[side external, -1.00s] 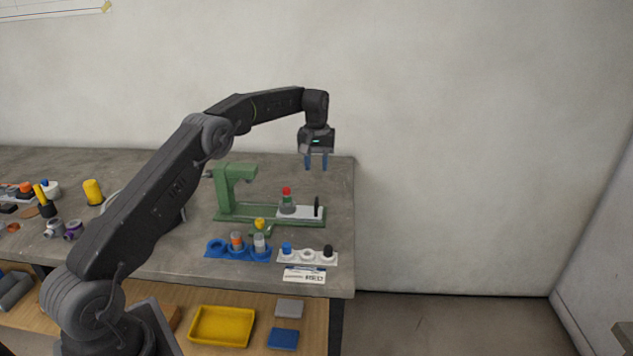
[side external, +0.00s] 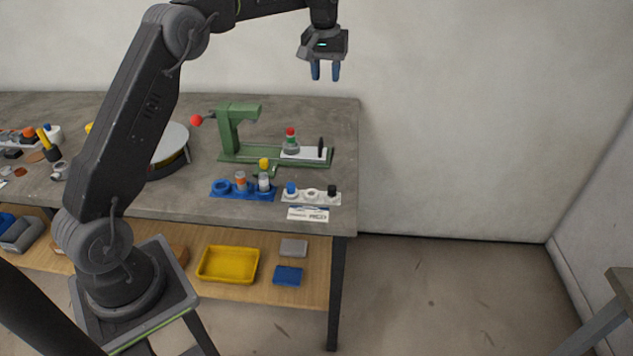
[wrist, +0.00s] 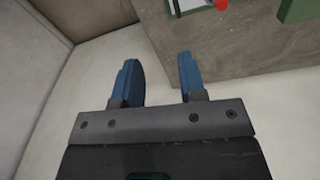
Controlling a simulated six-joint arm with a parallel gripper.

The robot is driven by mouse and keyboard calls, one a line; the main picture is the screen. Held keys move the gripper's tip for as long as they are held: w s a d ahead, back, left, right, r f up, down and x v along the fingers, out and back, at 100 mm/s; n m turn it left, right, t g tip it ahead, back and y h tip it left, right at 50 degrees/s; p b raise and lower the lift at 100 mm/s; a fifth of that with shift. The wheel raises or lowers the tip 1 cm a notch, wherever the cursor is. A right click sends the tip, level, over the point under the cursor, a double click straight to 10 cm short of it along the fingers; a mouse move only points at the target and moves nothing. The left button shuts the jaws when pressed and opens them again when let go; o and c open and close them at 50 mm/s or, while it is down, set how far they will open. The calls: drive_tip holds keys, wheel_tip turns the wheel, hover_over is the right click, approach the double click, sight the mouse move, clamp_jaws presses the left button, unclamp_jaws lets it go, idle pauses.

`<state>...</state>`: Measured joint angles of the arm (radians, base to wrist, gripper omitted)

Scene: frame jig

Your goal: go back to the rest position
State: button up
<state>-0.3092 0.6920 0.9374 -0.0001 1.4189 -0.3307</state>
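My gripper (side external: 325,71) hangs high above the back right part of the workbench (side external: 348,130), well clear of everything on it. Its two blue fingers point down and are apart with nothing between them. The wrist view also shows the gripper (wrist: 160,60) open and empty, with the bench corner beyond the fingers. The green frame jig (side external: 238,125) stands on the bench below.
A blue holder (side external: 228,192) with small bottles and a white holder (side external: 311,196) with caps sit at the bench's front. A round turntable (side external: 172,145) is behind my arm. A yellow tray (side external: 228,264) lies on the lower shelf.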

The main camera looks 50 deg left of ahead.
drive_tip(key=s+d+r+m+t, duration=0.1)
drive_tip(key=s+d+r+m, duration=0.1)
drive_tip(key=s+d+r, duration=0.5)
drive_tip(key=s+d+r+m+t, duration=0.15)
drive_tip(key=s+d, duration=0.35)
drive_tip(key=s, duration=0.5)
drive_tip(key=s+d+f+m+t, duration=0.1)
drive_tip(key=s+f, duration=0.3)
drive_tip(key=s, duration=0.5)
drive_tip(key=s+d+f+m+t, duration=0.1)
drive_tip(key=s+d+f+m, duration=0.2)
drive_tip(key=s, duration=0.5)
drive_tip(key=shift+s+d+f, duration=0.4)
drive_tip(key=shift+d+f, duration=0.1)
drive_tip(key=shift+d, duration=0.2)
